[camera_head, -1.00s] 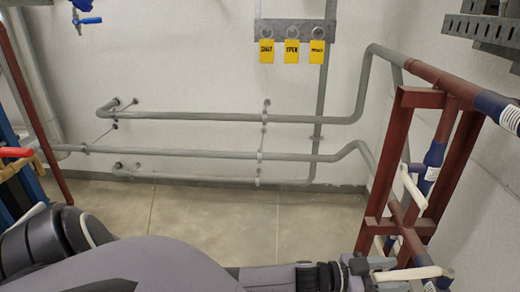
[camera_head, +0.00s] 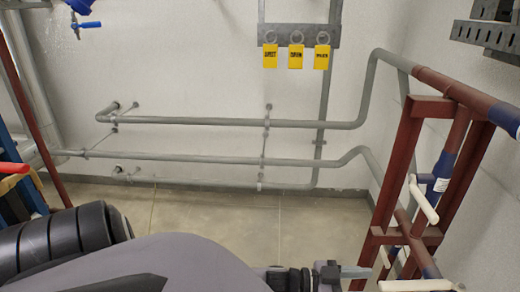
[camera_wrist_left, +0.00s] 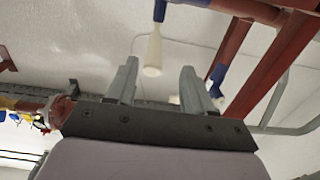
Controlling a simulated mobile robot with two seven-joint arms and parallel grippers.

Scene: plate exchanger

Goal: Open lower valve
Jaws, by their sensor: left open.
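A red pipe frame stands at the right in the head view. It carries an upper cream valve handle (camera_head: 424,203) and a lower cream handle (camera_head: 415,285) lying almost level at the bottom edge. My left gripper (camera_head: 352,272) is low in the head view, just left of the lower handle and apart from it. In the left wrist view the left gripper (camera_wrist_left: 160,68) is open and empty. A cream handle (camera_wrist_left: 153,55) on a blue stem shows between its fingers, beyond the tips; I cannot tell which valve it belongs to. My right gripper is not seen.
Grey pipes (camera_head: 220,121) run along the back wall. Yellow tags (camera_head: 297,56) hang from a grey plate. A blue tap (camera_head: 85,24) is at the upper left. The red frame post (camera_head: 398,165) is close to my left gripper. The floor (camera_head: 220,215) behind is clear.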

